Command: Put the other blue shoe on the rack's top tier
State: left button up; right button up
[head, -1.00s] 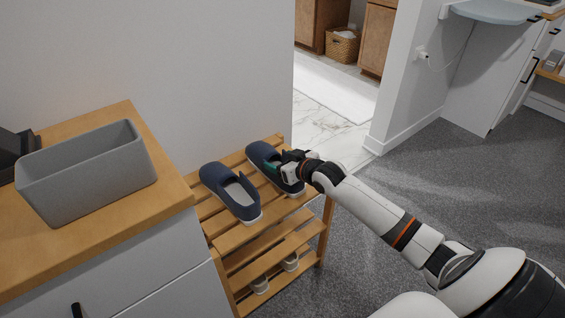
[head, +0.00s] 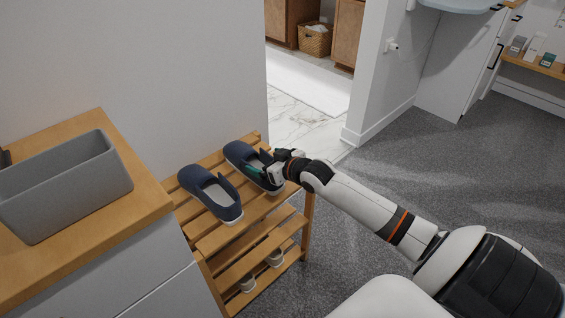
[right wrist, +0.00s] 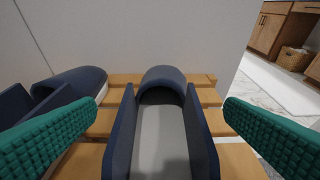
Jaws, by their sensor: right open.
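Two blue shoes with pale soles sit side by side on the top tier of the wooden slatted rack (head: 239,235). The left blue shoe (head: 209,190) and the right blue shoe (head: 240,156) both point toward the wall. My right gripper (head: 262,172) is at the heel end of the right shoe. In the right wrist view its green pads stand apart on either side of this shoe (right wrist: 160,135), with gaps between, and the shoe rests on the slats. The left shoe (right wrist: 75,83) shows there beyond the left pad. My left gripper is out of view.
A wooden-topped cabinet (head: 140,208) with a grey bin (head: 65,190) stands left of the rack. Light shoes (head: 273,258) sit on a lower tier. The wall is behind the rack. Grey carpet (head: 400,165) is open to the right, and a doorway shows a wicker basket (head: 315,40).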

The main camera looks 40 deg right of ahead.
jog(key=a+p+v, duration=0.1)
jog(key=p+v, duration=0.1)
jog(key=v, duration=0.5)
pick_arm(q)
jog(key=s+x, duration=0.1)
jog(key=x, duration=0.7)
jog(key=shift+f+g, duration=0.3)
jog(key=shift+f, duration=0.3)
pick_arm(e)
jog(key=s+a+f+g, duration=0.5)
jog(key=s+a+f, duration=0.3)
jog(key=s+f, duration=0.2)
jog(key=s+a+f+n+g+h, duration=0.1)
jog(key=s+a+f+g, duration=0.4)
jog(key=s+a+f, duration=0.4)
jog(key=s, duration=0.5)
jog(key=shift+f, duration=0.4)
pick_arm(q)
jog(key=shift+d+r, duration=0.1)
pick_arm(e)
jog(key=shift+a, duration=0.15)
jog(key=shift+f, duration=0.1)
